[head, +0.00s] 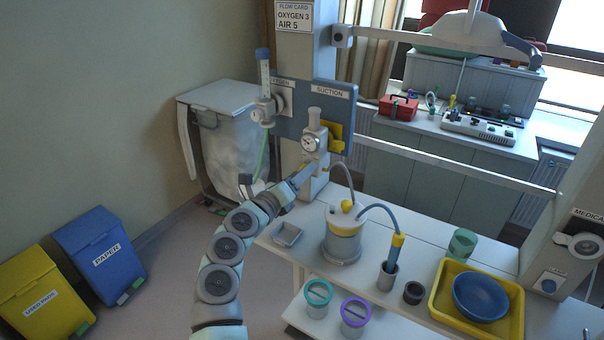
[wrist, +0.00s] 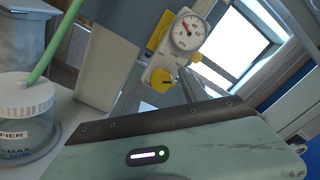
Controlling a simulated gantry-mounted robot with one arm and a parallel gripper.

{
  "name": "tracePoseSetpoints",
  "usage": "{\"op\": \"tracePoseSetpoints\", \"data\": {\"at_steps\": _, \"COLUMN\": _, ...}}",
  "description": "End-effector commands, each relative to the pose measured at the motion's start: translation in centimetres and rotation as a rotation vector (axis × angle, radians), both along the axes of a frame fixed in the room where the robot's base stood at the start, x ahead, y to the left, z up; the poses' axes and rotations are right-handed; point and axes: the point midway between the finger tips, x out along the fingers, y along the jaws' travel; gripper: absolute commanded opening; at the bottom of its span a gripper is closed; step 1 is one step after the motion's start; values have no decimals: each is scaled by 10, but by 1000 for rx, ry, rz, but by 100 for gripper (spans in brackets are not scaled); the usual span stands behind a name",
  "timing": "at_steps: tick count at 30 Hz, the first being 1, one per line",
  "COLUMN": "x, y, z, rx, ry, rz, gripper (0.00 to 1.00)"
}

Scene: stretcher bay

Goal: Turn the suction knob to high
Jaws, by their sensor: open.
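The suction unit (head: 312,130) hangs on the blue wall panel under a SUCTION label, with a round gauge (head: 309,143). In the wrist view the gauge (wrist: 188,30) has a red needle, and below it a yellow knob (wrist: 162,80) sits on a pale plate with small markings. Which setting the knob points to is too small to tell. My gripper (head: 306,174) is just below and in front of the unit and hides the knob in the head view. It is open and appears empty; in the wrist view its body covers the bottom, with the knob beyond it.
An oxygen flowmeter (head: 264,100) is to the left of the suction unit, with a humidifier bottle (wrist: 26,115) and green tube below. A suction jar (head: 342,240) with hoses stands on the shelf underneath. A horizontal rail (head: 450,168) runs to the right.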

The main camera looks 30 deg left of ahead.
Motion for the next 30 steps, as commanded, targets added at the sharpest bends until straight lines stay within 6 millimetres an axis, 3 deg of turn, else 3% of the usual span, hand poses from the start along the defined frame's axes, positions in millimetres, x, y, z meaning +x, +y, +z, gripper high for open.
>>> {"op": "tracePoseSetpoints", "data": {"at_steps": 18, "x": -83, "y": 5, "z": 1, "rx": 4, "ry": 1, "rz": -1, "gripper": 52}}
{"op": "tracePoseSetpoints", "data": {"at_steps": 30, "x": -99, "y": 4, "z": 0, "rx": 0, "ry": 2, "rz": -4, "gripper": 52}}
